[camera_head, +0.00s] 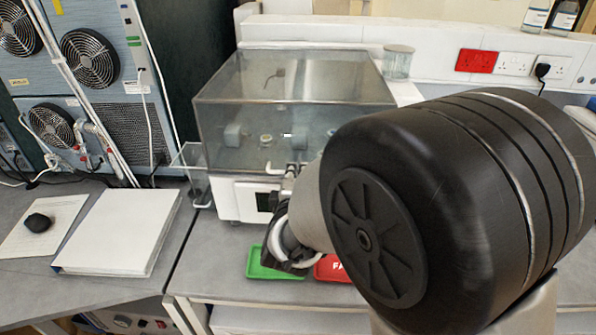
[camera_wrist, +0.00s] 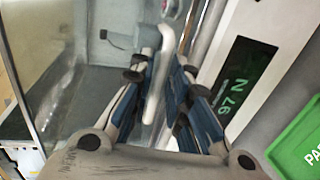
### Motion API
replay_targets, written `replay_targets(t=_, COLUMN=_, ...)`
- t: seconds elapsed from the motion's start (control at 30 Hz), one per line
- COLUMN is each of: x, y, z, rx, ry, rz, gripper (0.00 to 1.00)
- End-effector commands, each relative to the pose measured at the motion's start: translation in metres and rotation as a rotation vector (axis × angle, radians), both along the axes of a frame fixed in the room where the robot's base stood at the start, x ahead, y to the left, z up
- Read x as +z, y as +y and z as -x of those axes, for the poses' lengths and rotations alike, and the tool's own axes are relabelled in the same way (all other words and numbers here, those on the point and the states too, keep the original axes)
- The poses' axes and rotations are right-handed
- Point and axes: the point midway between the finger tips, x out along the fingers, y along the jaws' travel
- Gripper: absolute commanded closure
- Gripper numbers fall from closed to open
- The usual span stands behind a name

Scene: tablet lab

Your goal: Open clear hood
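The clear hood (camera_head: 290,97) is a smoky transparent box lid over a white machine. It looks lowered, and round parts show through its front wall. A white bar handle (camera_head: 275,169) is at its lower front edge; in the wrist view the handle (camera_wrist: 163,75) runs between my fingers. My gripper (camera_head: 288,200) is at the hood's front, partly hidden by my arm. In the wrist view my gripper (camera_wrist: 165,85) has its blue-padded fingers on either side of the handle. Whether the pads touch it cannot be made out.
The machine's display (camera_wrist: 245,80) shows green digits close to my fingers. A green tray (camera_head: 262,266) and a red tray (camera_head: 330,268) lie in front. A glass jar (camera_head: 397,62) stands behind right. A white binder (camera_head: 120,230) lies left. The bench between binder and machine is clear.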

Motion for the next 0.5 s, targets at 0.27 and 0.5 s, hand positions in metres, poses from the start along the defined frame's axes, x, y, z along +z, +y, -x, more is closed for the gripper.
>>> replay_targets(t=0.27, x=0.0000, y=0.0000, z=0.0002, rx=0.000, ry=0.000, rz=0.000, gripper=1.00)
replay_targets(t=0.5, x=0.0000, y=0.0000, z=0.0002, rx=0.000, ry=0.000, rz=0.000, gripper=1.00)
